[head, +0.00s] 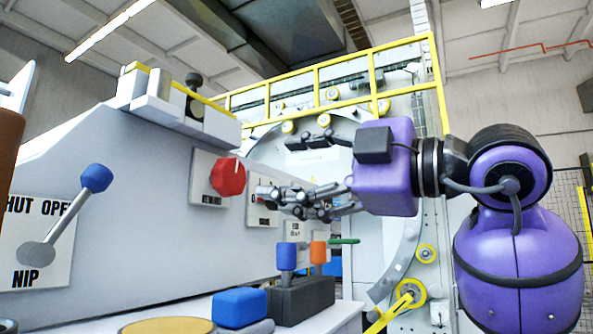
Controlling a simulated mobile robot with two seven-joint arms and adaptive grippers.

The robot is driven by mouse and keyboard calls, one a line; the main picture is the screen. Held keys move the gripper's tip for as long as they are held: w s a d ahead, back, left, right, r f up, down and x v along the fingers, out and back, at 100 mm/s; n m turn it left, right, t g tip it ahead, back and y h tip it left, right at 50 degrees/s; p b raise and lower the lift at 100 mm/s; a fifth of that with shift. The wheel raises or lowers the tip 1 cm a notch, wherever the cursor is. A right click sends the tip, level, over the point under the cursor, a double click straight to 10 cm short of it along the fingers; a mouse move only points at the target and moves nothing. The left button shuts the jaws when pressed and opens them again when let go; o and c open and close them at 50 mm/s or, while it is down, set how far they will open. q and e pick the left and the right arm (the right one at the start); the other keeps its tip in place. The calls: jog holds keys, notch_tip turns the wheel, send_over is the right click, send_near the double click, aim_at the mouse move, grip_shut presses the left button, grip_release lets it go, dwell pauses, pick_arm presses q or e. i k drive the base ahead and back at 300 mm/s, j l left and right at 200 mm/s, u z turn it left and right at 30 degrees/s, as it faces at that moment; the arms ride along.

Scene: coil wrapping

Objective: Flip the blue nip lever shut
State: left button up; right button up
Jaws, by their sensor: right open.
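The nip lever has a blue knob (96,178) on a grey arm that pivots at a round hub low on the left. It tilts up and to the right, toward the word OPEN on its white plate (50,272). The plate reads SHUT, partly cut off, OPEN and NIP. My right gripper (274,166) is open, with its fingers pointing left. It is well to the right of the lever, apart from it, and appears near a red knob (228,177). My left gripper is not in view.
A dark block (303,300) with blue and orange-topped handles stands at lower centre, beside a blue-topped block (239,308). A yellow disc (168,326) is at the bottom edge. Yellow railing (340,68) and a large ring machine stand behind. The panel face between lever and red knob is clear.

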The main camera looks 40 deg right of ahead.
aim_at(96, 178)
jog(key=k+l, duration=0.2)
jog(key=k, duration=0.3)
jog(key=k+l, duration=0.2)
jog(key=k, duration=0.25)
